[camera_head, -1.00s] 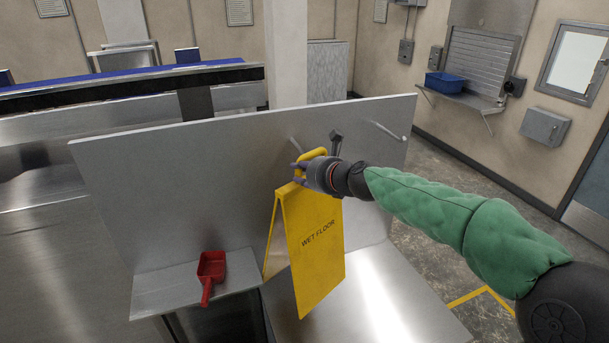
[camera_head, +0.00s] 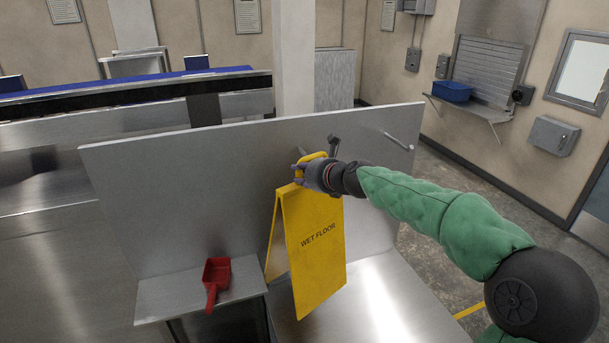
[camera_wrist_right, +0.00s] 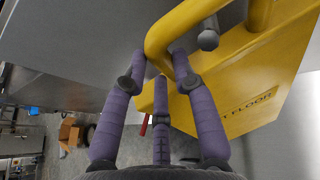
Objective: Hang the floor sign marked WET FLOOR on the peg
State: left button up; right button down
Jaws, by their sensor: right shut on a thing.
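The yellow floor sign (camera_head: 318,250), marked WET FLOOR, hangs upright with its legs spread, in front of the grey upright panel. My right gripper (camera_head: 303,169) is shut on its handle at the top. The right wrist view shows the purple fingers (camera_wrist_right: 158,80) around the yellow handle (camera_wrist_right: 160,40). A grey peg (camera_head: 301,150) on the panel is just above the handle. In the right wrist view, a rounded peg end (camera_wrist_right: 208,38) shows within the handle's opening; I cannot tell whether it passes through. My left gripper is out of view.
A second peg (camera_head: 397,141) sticks out at the panel's right, and a dark-ended one (camera_head: 333,142) near the middle. A red scoop (camera_head: 216,277) lies on a small shelf (camera_head: 160,302) left of the sign. The steel surface (camera_head: 400,312) at right is clear.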

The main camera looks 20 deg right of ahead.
jog(key=shift+w+d, duration=0.15)
jog(key=shift+w, duration=0.65)
jog(key=shift+f, duration=0.3)
